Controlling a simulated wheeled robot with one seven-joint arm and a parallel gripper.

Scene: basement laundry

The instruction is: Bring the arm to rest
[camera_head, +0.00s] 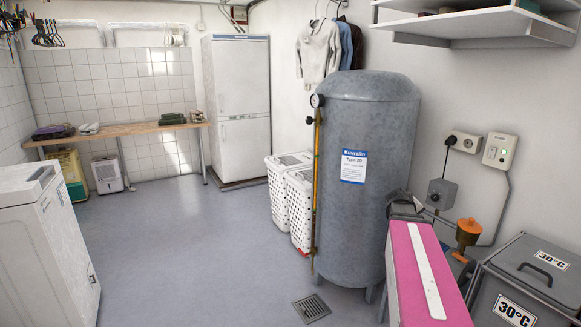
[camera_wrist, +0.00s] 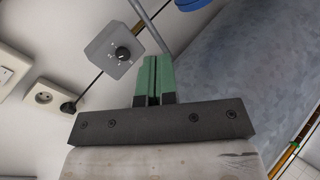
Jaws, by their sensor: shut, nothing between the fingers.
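My gripper (camera_wrist: 154,62) shows in the wrist view, with two green fingers close together above a dark mounting bar. It is shut and empty. Beyond it in that view are a grey box with a black knob (camera_wrist: 113,51) on the wall and the mottled grey side of a tank (camera_wrist: 250,60). The gap between the fingers and these cannot be judged. I cannot make out the gripper in the head view.
In the head view the grey tank (camera_head: 372,230) stands at centre right beside white laundry baskets (camera_head: 277,205). A shelf (camera_head: 470,27) juts out above. A white machine (camera_head: 52,240) is at left. The middle floor (camera_head: 190,250) is clear.

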